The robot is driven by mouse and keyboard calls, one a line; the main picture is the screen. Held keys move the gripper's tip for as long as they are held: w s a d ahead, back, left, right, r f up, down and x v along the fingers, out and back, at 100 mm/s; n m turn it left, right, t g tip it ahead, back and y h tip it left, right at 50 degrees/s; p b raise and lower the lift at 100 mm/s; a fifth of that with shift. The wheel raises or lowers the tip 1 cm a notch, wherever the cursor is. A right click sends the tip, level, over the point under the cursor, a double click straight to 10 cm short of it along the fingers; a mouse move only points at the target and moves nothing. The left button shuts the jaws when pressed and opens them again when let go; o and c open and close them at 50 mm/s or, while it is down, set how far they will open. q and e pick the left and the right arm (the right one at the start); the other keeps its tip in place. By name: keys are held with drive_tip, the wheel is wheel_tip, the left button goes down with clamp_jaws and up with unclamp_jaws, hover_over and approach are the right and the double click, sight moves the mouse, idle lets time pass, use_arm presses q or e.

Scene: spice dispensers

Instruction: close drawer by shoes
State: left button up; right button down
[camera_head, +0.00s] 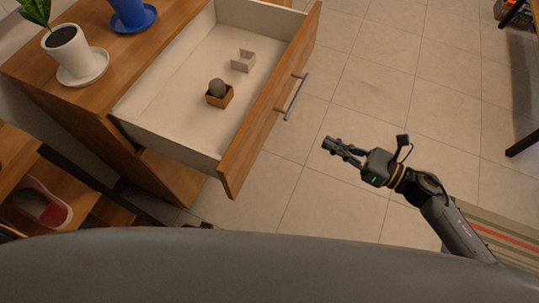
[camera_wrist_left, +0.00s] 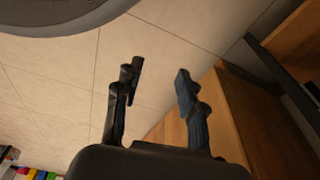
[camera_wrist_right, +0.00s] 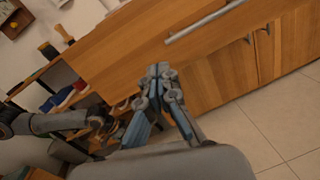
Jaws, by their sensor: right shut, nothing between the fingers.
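The wooden drawer (camera_head: 265,115) is pulled far out of the cabinet (camera_head: 62,95), its bar handle (camera_head: 294,97) on the front. Its front and handle also show in the right wrist view (camera_wrist_right: 130,45). A shoe (camera_head: 42,207) sits on a shelf at the left, beside the cabinet. My right gripper (camera_head: 328,146) is shut and empty, to the right of the drawer front and apart from it; its closed fingers show in the right wrist view (camera_wrist_right: 160,70). My left gripper (camera_wrist_left: 160,72) is open and empty; the head view mostly hides it.
Inside the drawer are a small brown box (camera_head: 220,99) with a round grey object and a pale open box (camera_head: 243,61). Potted plants (camera_head: 68,48) stand on the cabinet top. Tiled floor (camera_head: 350,85) is clear to the right of the drawer.

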drive_tip(key=s+a+n+g, duration=0.2)
drive_tip(key=s+n, duration=0.1)
drive_tip(key=n, duration=0.1)
drive_tip(key=p, duration=0.2)
approach(261, 129)
drive_tip(key=shift+y, duration=0.3)
drive_tip(key=x, duration=0.5)
drive_tip(key=shift+a+f, duration=0.1)
drive_tip(key=shift+a, duration=0.25)
use_arm(q)
drive_tip(key=s+f, duration=0.4)
drive_tip(key=f, duration=0.1)
drive_tip(key=shift+a, duration=0.35)
use_arm(e)
drive_tip(key=shift+w+a+f, duration=0.1)
drive_tip(key=shift+w+a, duration=0.15)
drive_tip(key=shift+a, duration=0.4)
use_arm(q)
drive_tip(key=shift+f, duration=0.1)
use_arm(e)
drive_tip(key=shift+a, duration=0.1)
